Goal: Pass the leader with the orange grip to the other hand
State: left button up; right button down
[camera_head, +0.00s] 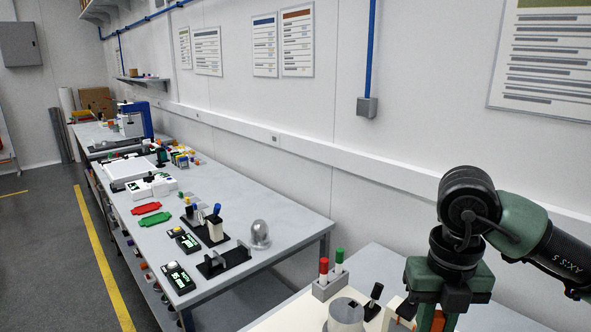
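My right gripper (438,320) is at the bottom right, pointing down, its green fingers cut off by the lower picture edge. A small patch of orange (437,322) shows between the fingers. It may be the orange grip of the leader, but too little shows to be sure. Whether the fingers touch it cannot be told. No other part of the leader can be made out. My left gripper is not in view.
Left of my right gripper, a grey block (329,288) holds a red-handled tool (323,268) and a green-handled tool (339,262). A grey cylinder (346,314) and a black-knobbed piece (373,300) stand nearby. A long, cluttered bench (285,208) runs along the wall.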

jog(key=n, duration=0.1)
jog(key=f+n, duration=0.1)
jog(key=n, duration=0.2)
jog(key=shift+s+a+f, duration=0.1)
jog(key=shift+s+f, duration=0.2)
jog(key=shift+f, duration=0.05)
jog(key=s+a+f+n, duration=0.1)
jog(key=s+f+n, duration=0.2)
jog(key=n, duration=1.3)
jog(key=s+a+f+n+b, duration=0.1)
jog(key=s+f+n, duration=0.2)
jog(key=f+n, duration=0.5)
jog(key=n, duration=0.9)
jog(key=shift+s+a, duration=0.25)
jog(key=shift+s, duration=0.1)
